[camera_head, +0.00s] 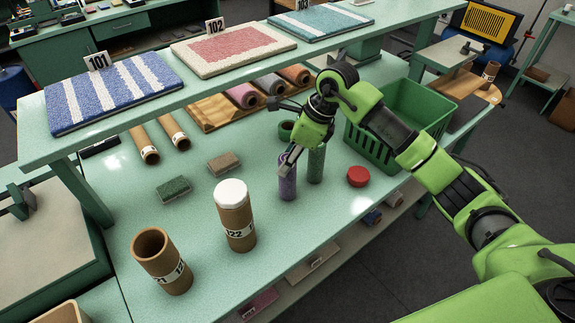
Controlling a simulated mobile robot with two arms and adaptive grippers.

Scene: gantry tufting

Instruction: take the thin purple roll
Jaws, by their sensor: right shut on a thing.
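The thin purple roll (287,182) stands upright on the green table in the middle of the view. My right gripper (291,158) reaches in from the right and is shut on the upper part of the purple roll. The fingers hide part of its top. A thin green roll (316,165) stands upright just right of the purple one, with a small gap. My left gripper is not in view.
A red round lid (358,176) and a green basket (408,105) are to the right. A capped cardboard tube (236,222) and an open tube (161,262) stand front left. A shelf with carpet samples (118,90) overhangs the back.

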